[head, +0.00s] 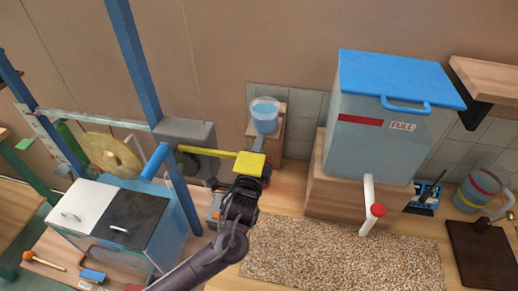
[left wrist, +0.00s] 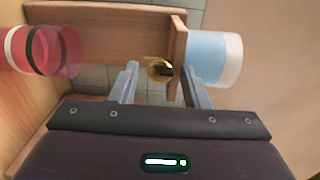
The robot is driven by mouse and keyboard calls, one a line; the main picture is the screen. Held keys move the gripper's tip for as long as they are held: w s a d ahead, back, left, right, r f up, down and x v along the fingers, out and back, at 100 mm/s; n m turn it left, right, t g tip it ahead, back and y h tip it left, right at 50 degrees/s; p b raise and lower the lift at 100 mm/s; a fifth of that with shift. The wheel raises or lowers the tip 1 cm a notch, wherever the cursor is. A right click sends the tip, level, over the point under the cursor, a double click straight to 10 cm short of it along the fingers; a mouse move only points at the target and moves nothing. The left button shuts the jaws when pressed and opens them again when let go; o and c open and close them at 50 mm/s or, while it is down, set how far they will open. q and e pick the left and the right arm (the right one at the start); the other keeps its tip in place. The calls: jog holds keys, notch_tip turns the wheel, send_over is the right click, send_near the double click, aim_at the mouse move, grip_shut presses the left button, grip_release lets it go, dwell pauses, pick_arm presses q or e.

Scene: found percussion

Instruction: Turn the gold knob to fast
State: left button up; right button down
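The gold knob (left wrist: 160,69) shows in the left wrist view as a small round gold piece with a dark middle, near the wooden stand. My left gripper (left wrist: 158,75) is open, with one finger on each side of the knob in that view. I cannot tell whether either finger touches it. In the head view my left gripper (head: 243,186) is just below the yellow block (head: 250,164), close to the wooden stand (head: 273,138). The knob cannot be made out there. No speed marking is readable. My right gripper is not in view.
A blue-water cup (head: 265,116) stands on the wooden stand and shows in the wrist view (left wrist: 213,60). A red cylinder (left wrist: 45,50) is at left there. A yellow bar (head: 208,151) joins the grey box (head: 184,133) and yellow block. A water tank (head: 370,147) stands right.

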pick_arm(q)
jog(key=c, duration=0.8)
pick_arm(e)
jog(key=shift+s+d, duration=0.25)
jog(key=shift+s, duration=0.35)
pick_arm(q)
jog(key=shift+n, duration=0.3)
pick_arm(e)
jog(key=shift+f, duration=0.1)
pick_arm(q)
jog(key=shift+n+b, duration=0.3)
jog(key=shift+n, duration=2.8)
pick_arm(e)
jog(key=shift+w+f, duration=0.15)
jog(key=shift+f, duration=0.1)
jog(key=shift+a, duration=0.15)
pick_arm(q)
jog(key=o, duration=1)
jog(key=shift+s, duration=0.1)
